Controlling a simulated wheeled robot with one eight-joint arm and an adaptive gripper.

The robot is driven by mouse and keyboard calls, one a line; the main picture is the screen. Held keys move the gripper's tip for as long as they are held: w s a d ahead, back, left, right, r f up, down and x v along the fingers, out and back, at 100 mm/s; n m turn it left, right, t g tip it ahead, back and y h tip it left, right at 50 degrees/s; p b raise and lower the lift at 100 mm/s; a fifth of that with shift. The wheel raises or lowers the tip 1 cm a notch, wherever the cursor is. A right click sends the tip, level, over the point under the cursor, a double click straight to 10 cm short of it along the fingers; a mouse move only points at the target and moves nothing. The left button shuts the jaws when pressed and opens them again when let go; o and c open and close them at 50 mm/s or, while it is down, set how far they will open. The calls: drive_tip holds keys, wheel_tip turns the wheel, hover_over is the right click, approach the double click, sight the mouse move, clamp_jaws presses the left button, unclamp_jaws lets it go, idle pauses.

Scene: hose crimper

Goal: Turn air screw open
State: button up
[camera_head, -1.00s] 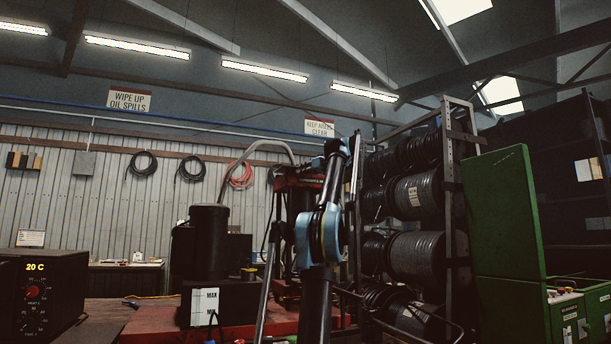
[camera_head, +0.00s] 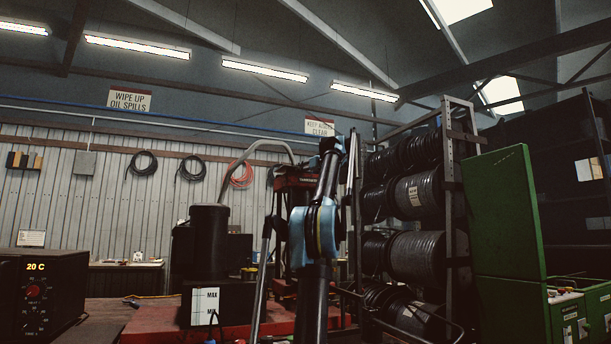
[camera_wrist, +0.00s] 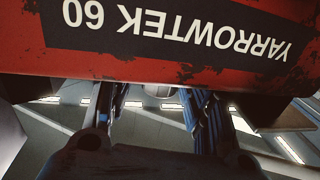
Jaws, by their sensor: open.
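The air screw cannot be made out in either view. A red machine body (camera_wrist: 40,55) with a dark plate (camera_wrist: 160,28) reading "YARROWTEK 60", upside down, fills the top of the wrist view. The paint is chipped along its lower edge. My gripper (camera_wrist: 160,100) is below that edge in the picture, with its two dark fingers spread apart and nothing seen between them. In the head view a red machine top (camera_head: 296,178) shows behind my blue and black arm. My gripper cannot be made out there.
A dark tank (camera_head: 208,245) with a MAX level label stands left of my arm. A rack of black hose reels (camera_head: 415,258) and a green cabinet (camera_head: 505,230) stand to the right. A temperature control box (camera_head: 35,295) is at the left front.

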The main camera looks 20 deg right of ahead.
drive_tip(key=s+d, duration=0.2)
drive_tip(key=s, duration=0.9)
drive_tip(key=shift+s, duration=0.3)
